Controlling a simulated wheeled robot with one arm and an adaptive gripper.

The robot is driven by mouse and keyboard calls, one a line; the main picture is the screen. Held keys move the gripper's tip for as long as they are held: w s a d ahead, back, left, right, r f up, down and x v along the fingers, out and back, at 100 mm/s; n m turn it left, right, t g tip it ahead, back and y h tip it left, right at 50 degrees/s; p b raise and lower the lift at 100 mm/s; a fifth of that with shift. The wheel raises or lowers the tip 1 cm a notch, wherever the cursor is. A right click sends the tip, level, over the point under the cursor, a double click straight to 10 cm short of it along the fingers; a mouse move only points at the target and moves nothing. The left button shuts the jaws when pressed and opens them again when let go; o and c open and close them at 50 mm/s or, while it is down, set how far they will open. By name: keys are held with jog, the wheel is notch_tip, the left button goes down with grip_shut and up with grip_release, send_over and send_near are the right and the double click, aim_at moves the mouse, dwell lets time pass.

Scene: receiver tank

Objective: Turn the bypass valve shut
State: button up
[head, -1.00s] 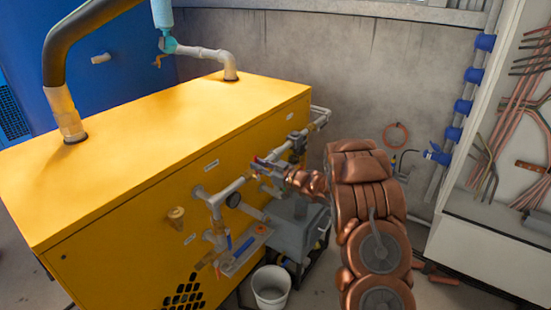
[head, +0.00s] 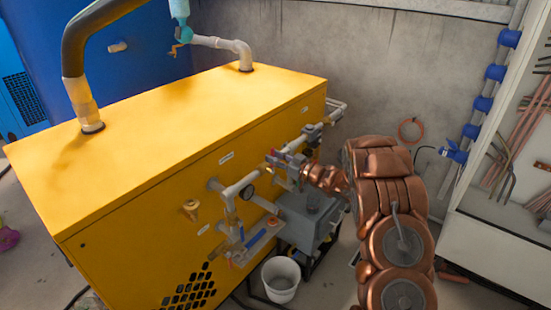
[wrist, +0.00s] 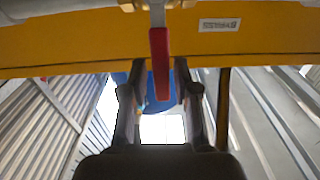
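A valve lever with a red handle (wrist: 160,62) hangs from a pipe fitting in front of the yellow cabinet (wrist: 70,45) in the wrist view. My gripper (wrist: 159,75) is open, with one dark finger on each side of the red handle and gaps visible on both sides. In the head view my gripper (head: 289,168) is at the upper pipe run on the cabinet front, and it largely hides the lever there. A small label (wrist: 219,24) sits beside the lever, its text unreadable. I cannot tell from it which valve this is.
A grey box (head: 310,218) stands below, and a white bucket (head: 281,278) is on the floor. An open white cabinet (head: 490,235) stands at the right.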

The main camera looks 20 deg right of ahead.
jog(key=shift+o, duration=0.7)
jog(key=shift+s, duration=0.1)
jog(key=v, duration=1.2)
